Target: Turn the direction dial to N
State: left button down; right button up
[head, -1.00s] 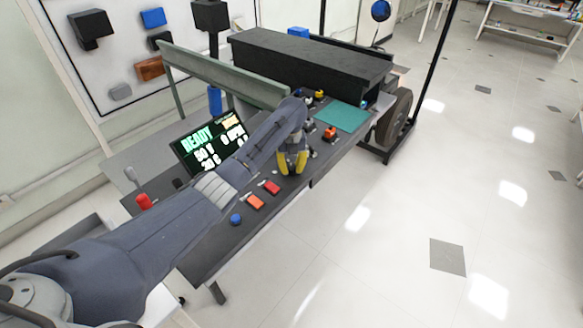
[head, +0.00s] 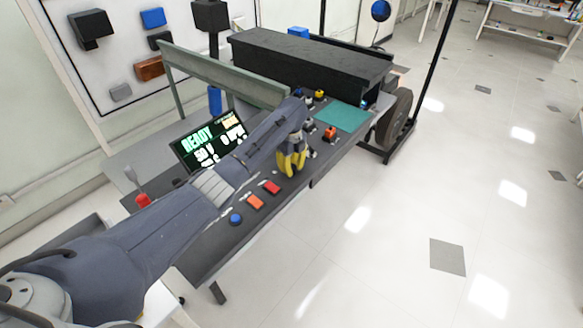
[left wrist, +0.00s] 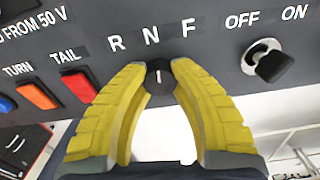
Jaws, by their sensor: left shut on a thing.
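The direction dial (left wrist: 159,78) is a small black knob below the letters R, N and F on the dark panel in the left wrist view. Its white pointer mark stands about upright, towards the N. My left gripper (left wrist: 158,68) has its yellow fingertips on both sides of the dial, shut on it. In the head view my left gripper (head: 291,162) reaches down to the console, and its fingers hide the dial there. My right gripper is in neither view.
An OFF/ON switch (left wrist: 268,60) with a black knob is right of the dial. An orange TURN button (left wrist: 37,95) and a red TAIL button (left wrist: 79,86) are to the left. A lit READY screen (head: 208,140) stands behind my arm. Clear floor lies right of the console.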

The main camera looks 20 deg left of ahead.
pick_arm(q)
jog(key=shift+n, duration=0.5)
jog(key=c, duration=1)
grip_release()
jog(key=shift+o, duration=0.2)
jog(key=shift+r, duration=0.1)
notch_tip(320, 180, up, 12)
